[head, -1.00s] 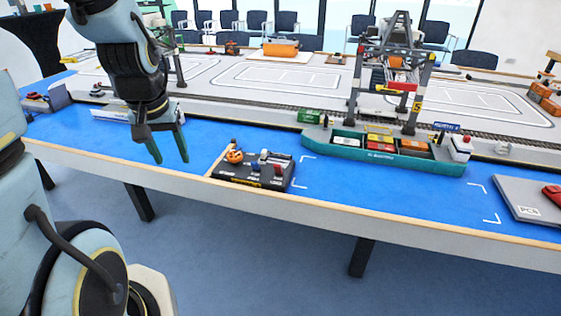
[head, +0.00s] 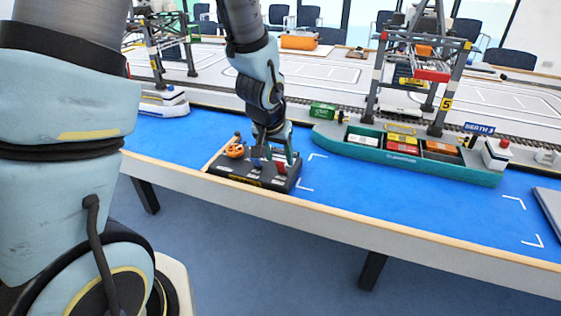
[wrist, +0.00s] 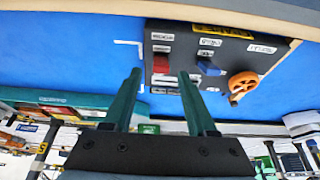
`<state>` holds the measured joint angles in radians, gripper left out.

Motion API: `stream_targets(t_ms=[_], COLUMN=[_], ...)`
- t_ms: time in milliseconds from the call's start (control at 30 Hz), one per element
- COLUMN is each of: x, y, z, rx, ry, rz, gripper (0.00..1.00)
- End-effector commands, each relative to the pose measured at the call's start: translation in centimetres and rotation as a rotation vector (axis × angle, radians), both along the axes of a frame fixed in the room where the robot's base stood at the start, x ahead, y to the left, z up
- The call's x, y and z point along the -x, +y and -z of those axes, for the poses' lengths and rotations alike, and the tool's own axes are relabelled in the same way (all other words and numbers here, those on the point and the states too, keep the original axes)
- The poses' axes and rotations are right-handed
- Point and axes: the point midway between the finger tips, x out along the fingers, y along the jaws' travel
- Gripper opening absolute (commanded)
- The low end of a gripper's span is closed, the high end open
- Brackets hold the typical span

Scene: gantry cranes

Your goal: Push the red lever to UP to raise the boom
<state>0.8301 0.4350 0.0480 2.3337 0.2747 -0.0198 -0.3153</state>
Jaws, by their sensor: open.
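The black control box (head: 240,175) lies on the blue table top near its front edge. Its red lever (head: 281,168) is at the right end, and it also shows in the wrist view (wrist: 161,63). A blue lever (wrist: 209,68) and an orange handwheel (wrist: 243,84) are beside it on the box. My gripper (head: 275,159) is over the right part of the box, fingers pointing down. In the wrist view my gripper (wrist: 160,77) is open, and the red lever shows between the two fingertips. I cannot tell whether a finger touches it. The labels are too small to read.
A green ship (head: 350,150) with cargo stands right of the box, beneath a gantry crane (head: 440,108). Another crane (head: 160,50) stands at the back left. Blue table between the box and the right edge is mostly clear.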

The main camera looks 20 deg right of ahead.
Motion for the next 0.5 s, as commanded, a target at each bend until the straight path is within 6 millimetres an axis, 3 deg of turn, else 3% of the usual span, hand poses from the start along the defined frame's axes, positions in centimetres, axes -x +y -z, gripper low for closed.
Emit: stream_targets(t_ms=[200, 500], x=[-0.7, -1.0], y=[-0.6, -0.8], z=[2.3, 3.0], rx=[-0.001, 0.000], ry=[0.001, -0.001], rz=[0.000, -0.001], gripper=[0.57, 0.57])
